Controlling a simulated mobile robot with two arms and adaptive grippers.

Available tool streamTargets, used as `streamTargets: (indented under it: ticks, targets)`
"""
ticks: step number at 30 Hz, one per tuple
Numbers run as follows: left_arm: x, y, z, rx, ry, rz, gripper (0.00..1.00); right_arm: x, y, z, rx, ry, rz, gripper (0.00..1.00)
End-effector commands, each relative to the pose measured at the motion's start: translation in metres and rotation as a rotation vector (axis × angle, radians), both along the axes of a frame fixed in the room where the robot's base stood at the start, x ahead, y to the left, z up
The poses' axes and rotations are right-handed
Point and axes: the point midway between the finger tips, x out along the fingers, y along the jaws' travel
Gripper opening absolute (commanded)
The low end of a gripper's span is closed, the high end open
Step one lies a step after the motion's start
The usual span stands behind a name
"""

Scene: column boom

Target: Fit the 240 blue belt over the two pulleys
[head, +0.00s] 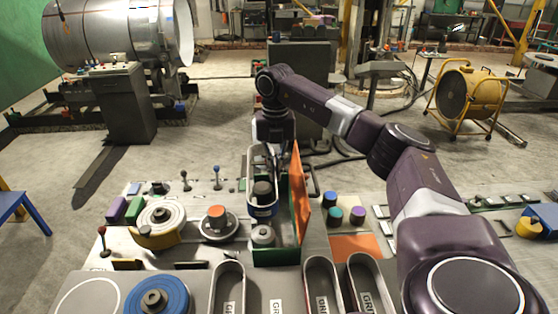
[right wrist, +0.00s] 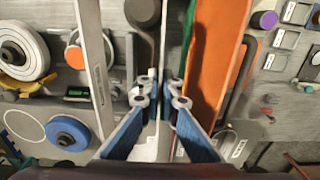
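The blue belt (right wrist: 98,70) shows in the right wrist view as a long pale strip. In the head view it is a narrow upright loop (head: 262,211) with a blue lower end. A dark pulley (head: 263,189) shows inside the loop's outline; I cannot tell whether the belt is around it or above it. A grey pulley (head: 263,234) stands nearer, below the loop's near end. My right gripper (right wrist: 160,92) has its fingers close together on one strand of the belt; its tips are partly hidden in the head view (head: 272,160). My left gripper is not in view.
An orange panel (head: 301,195) and a green wall (head: 277,257) stand close around the pulleys. A cream wheel (head: 160,216) and an orange-topped knob (head: 217,217) are left. Oval trays (head: 228,286) and a blue wheel (head: 157,298) lie in front. Coloured knobs (head: 335,215) stand right.

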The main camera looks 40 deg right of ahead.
Motion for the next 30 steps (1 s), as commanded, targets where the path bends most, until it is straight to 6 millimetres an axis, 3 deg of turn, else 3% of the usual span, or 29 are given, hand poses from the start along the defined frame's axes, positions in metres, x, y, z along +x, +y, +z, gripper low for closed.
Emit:
streamTargets:
  ticks: [12,30]
  targets:
    - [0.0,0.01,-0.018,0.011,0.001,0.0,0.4,0.0,-0.001,-0.024,0.0,-0.001,-0.015,0.0]
    - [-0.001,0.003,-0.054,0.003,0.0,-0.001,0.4,-0.001,-0.001,-0.066,0.001,0.0,-0.013,0.0]
